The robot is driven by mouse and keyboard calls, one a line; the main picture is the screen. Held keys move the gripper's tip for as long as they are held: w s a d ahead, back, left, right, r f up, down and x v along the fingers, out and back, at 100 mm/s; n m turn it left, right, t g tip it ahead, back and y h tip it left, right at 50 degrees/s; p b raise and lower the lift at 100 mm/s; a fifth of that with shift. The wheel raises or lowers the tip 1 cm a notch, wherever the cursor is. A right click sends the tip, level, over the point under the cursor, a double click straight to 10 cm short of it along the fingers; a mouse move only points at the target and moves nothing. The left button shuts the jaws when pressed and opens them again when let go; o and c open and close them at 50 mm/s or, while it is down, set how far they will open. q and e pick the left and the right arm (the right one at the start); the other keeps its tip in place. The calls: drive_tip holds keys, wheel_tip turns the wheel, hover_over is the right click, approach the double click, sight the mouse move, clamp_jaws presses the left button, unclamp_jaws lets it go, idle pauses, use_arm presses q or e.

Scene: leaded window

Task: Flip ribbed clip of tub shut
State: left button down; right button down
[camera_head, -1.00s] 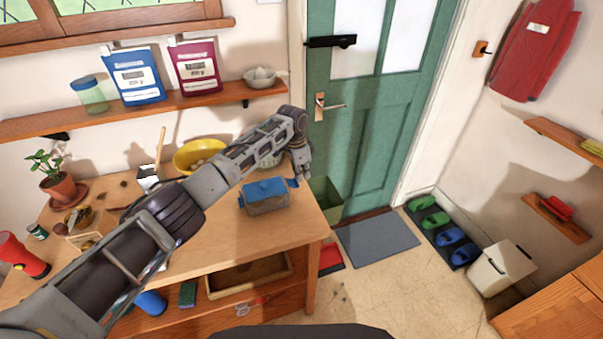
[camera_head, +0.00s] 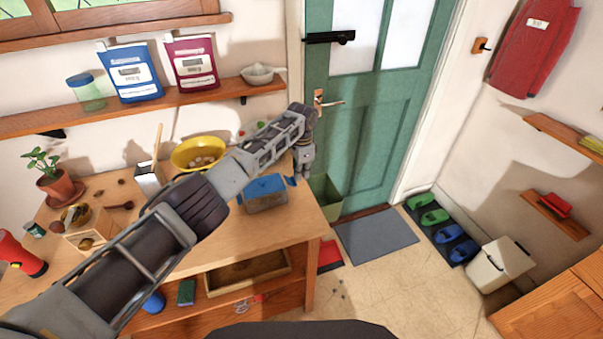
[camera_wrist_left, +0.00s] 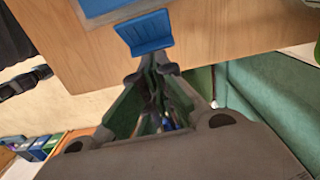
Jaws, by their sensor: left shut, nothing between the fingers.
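The tub (camera_head: 267,203) is a clear box with a blue lid (camera_head: 264,187) on the right end of the wooden table. Its blue ribbed clip (camera_head: 291,181) sticks out at the tub's right side. In the left wrist view the clip (camera_wrist_left: 146,33) stands out flat from the tub's blue edge (camera_wrist_left: 105,6). My left gripper (camera_head: 301,176) is by the clip, at the table's right end. In the wrist view its fingertips (camera_wrist_left: 152,66) are shut and empty, just below the clip's ribbed end; I cannot tell whether they touch it. My right gripper does not show.
A yellow bowl (camera_head: 200,154) stands behind my left arm on the table (camera_head: 222,252). A green bin (camera_head: 327,196) stands on the floor beside the table, before the green door (camera_head: 372,150). A grey mat (camera_head: 377,239) lies right of it.

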use_arm(q)
drive_tip(key=shift+d+f, duration=0.1)
drive_tip(key=shift+f, duration=0.8)
idle(0.7)
idle(0.3)
